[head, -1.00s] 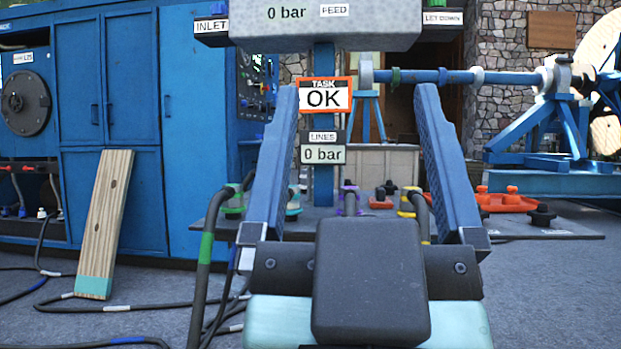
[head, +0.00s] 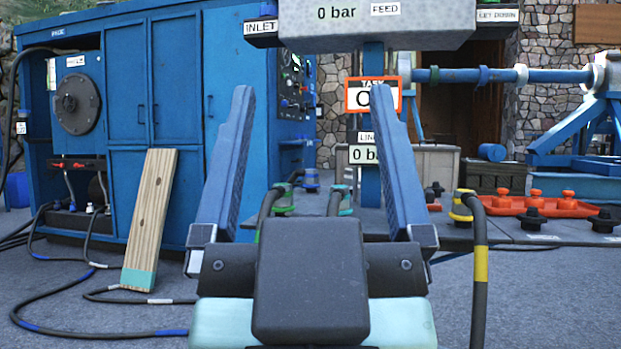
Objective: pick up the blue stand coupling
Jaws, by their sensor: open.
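A small blue fitting (head: 311,180), which looks like the blue stand coupling, stands upright on the dark stand plate (head: 385,232). It shows beyond and between my gripper's fingers, and its base is partly hidden by the hoses in front. My gripper (head: 311,92) is open, with its two blue fingers pointing up and forward and nothing between them. The fitting is apart from the fingers. Near it are a green coupling (head: 282,187) and a teal one (head: 344,203), each with a dark hose. A yellow coupling (head: 461,208) with a hose is to the right.
The stand's post and grey box (head: 376,28) rise behind the fingers. A blue cabinet (head: 130,130) is at left, with a leaning wooden plank (head: 150,215). Hoses (head: 85,325) lie on the floor. An orange tray (head: 540,207) and black caps (head: 606,220) are at right.

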